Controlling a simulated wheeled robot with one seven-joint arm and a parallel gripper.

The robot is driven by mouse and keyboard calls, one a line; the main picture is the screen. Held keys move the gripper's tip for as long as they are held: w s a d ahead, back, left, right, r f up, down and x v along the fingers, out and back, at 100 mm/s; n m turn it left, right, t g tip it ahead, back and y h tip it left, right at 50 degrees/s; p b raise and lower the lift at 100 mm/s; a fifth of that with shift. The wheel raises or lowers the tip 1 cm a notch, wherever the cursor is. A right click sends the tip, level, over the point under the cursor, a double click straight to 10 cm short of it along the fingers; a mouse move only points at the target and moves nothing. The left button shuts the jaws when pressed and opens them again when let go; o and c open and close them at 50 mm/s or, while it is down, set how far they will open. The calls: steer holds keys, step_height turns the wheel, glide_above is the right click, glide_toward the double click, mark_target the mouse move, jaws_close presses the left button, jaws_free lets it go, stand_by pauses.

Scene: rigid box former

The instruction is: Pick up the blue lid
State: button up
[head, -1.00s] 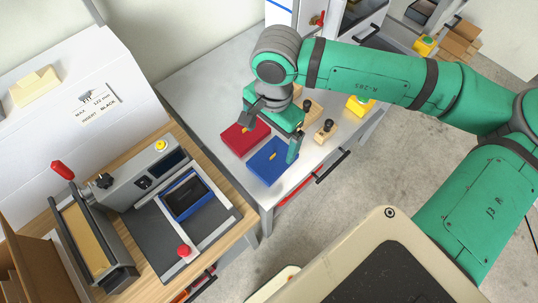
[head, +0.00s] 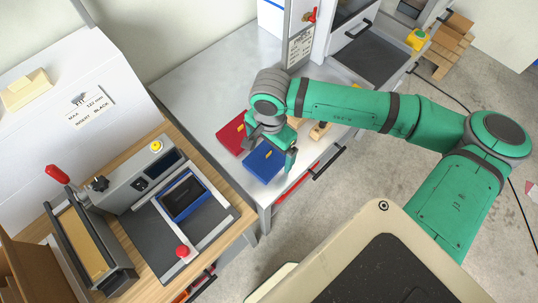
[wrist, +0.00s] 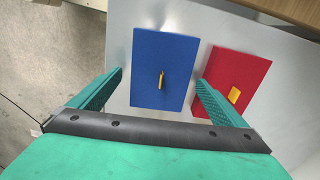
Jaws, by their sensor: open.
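The blue lid (head: 262,162) lies flat on the grey metal table, near its front edge in the head view. I cannot tell the exact height of the fingertips over the lid. The jaws hold nothing.
A red lid (wrist: 238,84) with a yellow tab lies close beside the blue one, near my right finger in the wrist view. A wooden bench with a former machine (head: 185,205) stands at the left. Small wooden pieces (head: 320,131) lie right of my gripper.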

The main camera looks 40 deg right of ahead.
steer(key=shift+f, duration=0.3)
steer(key=c, duration=1.1)
steer(key=shift+r, duration=0.1)
steer(key=shift+r, duration=0.5)
step_height(320, 180, up, 2)
steer(key=shift+r, duration=0.15)
steer(key=s+d+r, duration=0.1)
steer(key=s+r, duration=0.2)
steer(key=s, duration=0.1)
steer(key=s+d+r, duration=0.1)
steer(key=s+r, duration=0.2)
steer(key=s, duration=0.2)
steer(key=s+d+r, duration=0.1)
steer(key=s+r, duration=0.2)
steer(key=s, duration=0.1)
steer(key=shift+s+d+r, duration=0.2)
steer(key=shift+s+r, duration=0.05)
steer(key=shift+s, duration=0.05)
